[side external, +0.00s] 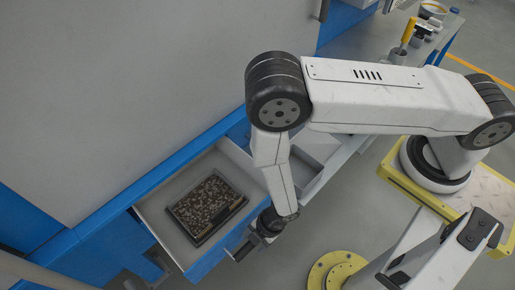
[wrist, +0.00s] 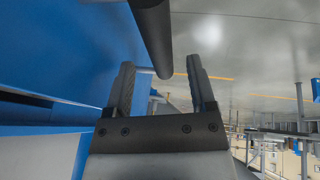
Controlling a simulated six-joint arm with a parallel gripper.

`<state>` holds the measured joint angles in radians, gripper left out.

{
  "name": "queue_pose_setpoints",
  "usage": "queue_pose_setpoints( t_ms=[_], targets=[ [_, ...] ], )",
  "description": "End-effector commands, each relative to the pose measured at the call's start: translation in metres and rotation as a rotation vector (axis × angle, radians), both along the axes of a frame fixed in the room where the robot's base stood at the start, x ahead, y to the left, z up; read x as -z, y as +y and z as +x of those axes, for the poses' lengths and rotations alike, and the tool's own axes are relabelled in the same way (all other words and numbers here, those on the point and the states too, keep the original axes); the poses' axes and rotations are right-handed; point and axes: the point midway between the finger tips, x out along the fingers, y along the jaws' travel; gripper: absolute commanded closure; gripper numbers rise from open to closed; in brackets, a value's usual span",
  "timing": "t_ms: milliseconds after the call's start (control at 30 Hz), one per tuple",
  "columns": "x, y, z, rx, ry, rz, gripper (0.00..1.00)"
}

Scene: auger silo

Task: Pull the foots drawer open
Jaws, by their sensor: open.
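The foots drawer (side external: 207,260) stands pulled out from the blue and grey machine, with its blue front towards the lower right. A dark tray (side external: 238,203) of brown and pale granular stuff lies inside it. My gripper (side external: 246,248) is at the outer side of the drawer front. In the wrist view my gripper (wrist: 160,78) is open, and a dark round bar (wrist: 152,30), which looks like the drawer handle, runs between its two fingers in the picture. I cannot tell whether the fingers touch it. In the side view my gripper hides the handle.
The tall grey panel (side external: 130,80) of the machine rises behind the drawer. A bench (side external: 385,42) with a yellow-handled tool (side external: 408,31) stands at the upper right. A round yellow floor base (side external: 335,270) is right of the drawer. Grey floor (side external: 285,255) lies between them.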

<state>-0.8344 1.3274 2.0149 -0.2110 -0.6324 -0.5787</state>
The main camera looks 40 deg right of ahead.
Motion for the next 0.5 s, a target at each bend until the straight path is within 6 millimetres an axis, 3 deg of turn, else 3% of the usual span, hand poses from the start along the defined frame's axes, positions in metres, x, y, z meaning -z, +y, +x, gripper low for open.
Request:
queue_pose_setpoints(
  t_ms=[500],
  targets=[
    [-0.047,-0.02,-0.009,0.0,-0.001,0.001,0.29]
  ],
)
